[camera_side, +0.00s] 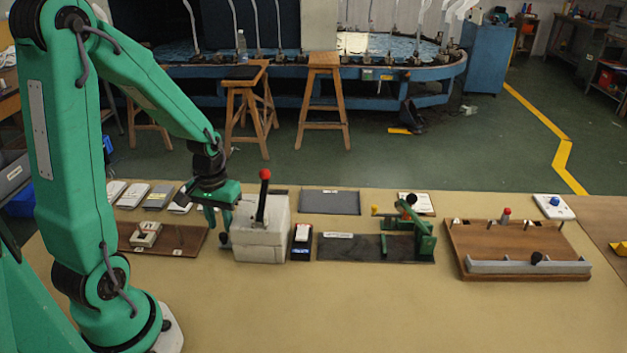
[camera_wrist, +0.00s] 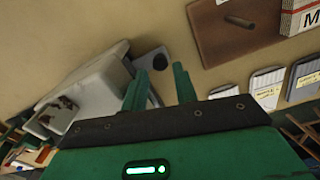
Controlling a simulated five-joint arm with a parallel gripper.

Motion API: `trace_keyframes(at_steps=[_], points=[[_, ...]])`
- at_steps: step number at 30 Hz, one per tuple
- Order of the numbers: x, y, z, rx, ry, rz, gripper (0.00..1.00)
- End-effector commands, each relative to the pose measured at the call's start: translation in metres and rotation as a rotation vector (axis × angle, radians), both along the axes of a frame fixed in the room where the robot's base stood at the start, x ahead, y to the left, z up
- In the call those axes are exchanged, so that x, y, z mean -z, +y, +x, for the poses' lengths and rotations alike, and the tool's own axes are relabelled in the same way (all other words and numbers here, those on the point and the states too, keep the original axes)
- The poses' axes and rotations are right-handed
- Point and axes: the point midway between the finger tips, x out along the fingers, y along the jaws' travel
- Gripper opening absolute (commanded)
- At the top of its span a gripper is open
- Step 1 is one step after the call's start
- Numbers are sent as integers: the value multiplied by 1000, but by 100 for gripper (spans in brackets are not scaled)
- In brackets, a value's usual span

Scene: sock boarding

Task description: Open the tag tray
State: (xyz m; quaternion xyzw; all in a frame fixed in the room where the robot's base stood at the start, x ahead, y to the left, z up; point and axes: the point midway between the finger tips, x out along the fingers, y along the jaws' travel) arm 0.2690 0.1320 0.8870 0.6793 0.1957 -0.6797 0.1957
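A white box (camera_side: 262,232) with a red-topped black lever (camera_side: 263,195) stands on the table. A dark knob (camera_side: 224,240) shows at its left side, low down; it may be the tag tray's pull, but I cannot make out a tray edge. My gripper (camera_side: 216,218) points down just left of the box, above the knob. In the wrist view, my green fingers (camera_wrist: 160,80) are apart with nothing between them. The box (camera_wrist: 95,95) is left of them, and the dark knob (camera_wrist: 150,60) is just beyond the left fingertip. I cannot tell whether they touch.
A brown board (camera_side: 185,240) with a small block and pegs lies left of my gripper. Several grey and white cards (camera_side: 132,195) lie behind it. Right of the box are a small black holder (camera_side: 301,243), a green fixture (camera_side: 410,240) and a wooden board (camera_side: 490,245). The front table is clear.

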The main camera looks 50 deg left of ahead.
Motion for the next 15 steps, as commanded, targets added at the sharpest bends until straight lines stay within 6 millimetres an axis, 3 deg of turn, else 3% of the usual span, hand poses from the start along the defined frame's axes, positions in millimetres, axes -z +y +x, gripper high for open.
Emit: trace_keyframes(at_steps=[6, 15], points=[[19, 0, 0, 0, 2, -1, 29], [29, 0, 0, 0, 0, 0, 29]])
